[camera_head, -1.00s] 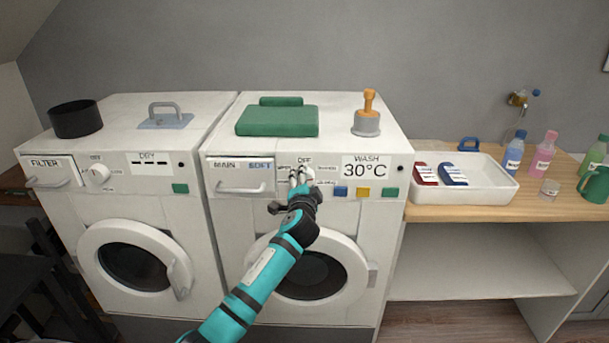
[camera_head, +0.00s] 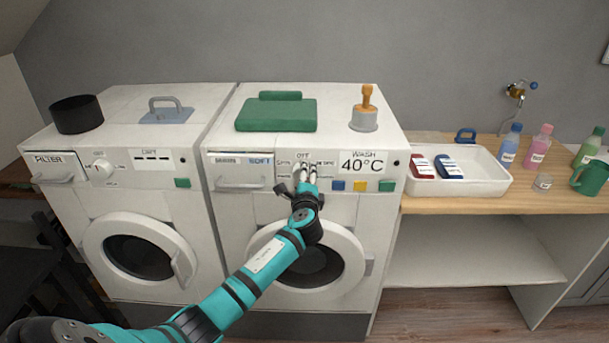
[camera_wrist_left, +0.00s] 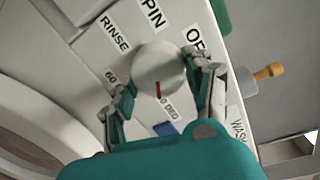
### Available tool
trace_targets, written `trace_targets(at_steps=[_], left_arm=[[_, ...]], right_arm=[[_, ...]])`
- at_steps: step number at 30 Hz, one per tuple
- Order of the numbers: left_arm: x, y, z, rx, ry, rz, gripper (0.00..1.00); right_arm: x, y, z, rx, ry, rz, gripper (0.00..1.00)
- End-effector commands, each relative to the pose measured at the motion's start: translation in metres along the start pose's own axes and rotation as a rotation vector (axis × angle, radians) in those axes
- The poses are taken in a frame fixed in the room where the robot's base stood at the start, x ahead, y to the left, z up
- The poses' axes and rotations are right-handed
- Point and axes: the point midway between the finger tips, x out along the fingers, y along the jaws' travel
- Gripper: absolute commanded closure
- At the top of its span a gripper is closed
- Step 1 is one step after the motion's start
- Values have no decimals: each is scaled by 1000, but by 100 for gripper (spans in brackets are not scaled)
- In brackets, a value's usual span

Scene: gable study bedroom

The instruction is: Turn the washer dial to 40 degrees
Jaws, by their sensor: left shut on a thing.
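The washer (camera_head: 235,228) stands in the middle, and its display (camera_head: 361,163) reads WASH 40°C. The washer dial (camera_head: 304,171) is mostly hidden by my left gripper in the head view. In the left wrist view the round white dial (camera_wrist_left: 162,68) sits between the fingers, with its red mark toward a label partly covered, ending in "0 DEG". My left gripper (camera_head: 306,175) is shut on the dial; its two fingers (camera_wrist_left: 160,85) are on either side of it. My right gripper is not in view.
A dryer (camera_head: 80,220) stands left of the washer. To the right, a wooden counter (camera_head: 440,205) holds a white tray (camera_head: 490,190) and several bottles.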

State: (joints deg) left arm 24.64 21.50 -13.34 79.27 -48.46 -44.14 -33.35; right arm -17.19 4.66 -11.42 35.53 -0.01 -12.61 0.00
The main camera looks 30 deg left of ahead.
Motion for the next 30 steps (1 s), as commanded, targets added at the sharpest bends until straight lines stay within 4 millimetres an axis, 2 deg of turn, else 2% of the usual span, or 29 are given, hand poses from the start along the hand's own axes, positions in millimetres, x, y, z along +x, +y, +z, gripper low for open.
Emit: trace_targets(at_steps=[18,19,24,30], left_arm=[[0,0,-1,41,-2,0,79],[0,0,-1,41,-2,0,45],[0,0,-1,40,-2,0,23],[0,0,0,40,-3,0,22]], right_arm=[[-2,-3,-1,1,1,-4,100],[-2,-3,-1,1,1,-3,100],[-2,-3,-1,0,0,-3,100],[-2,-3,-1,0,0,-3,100]])
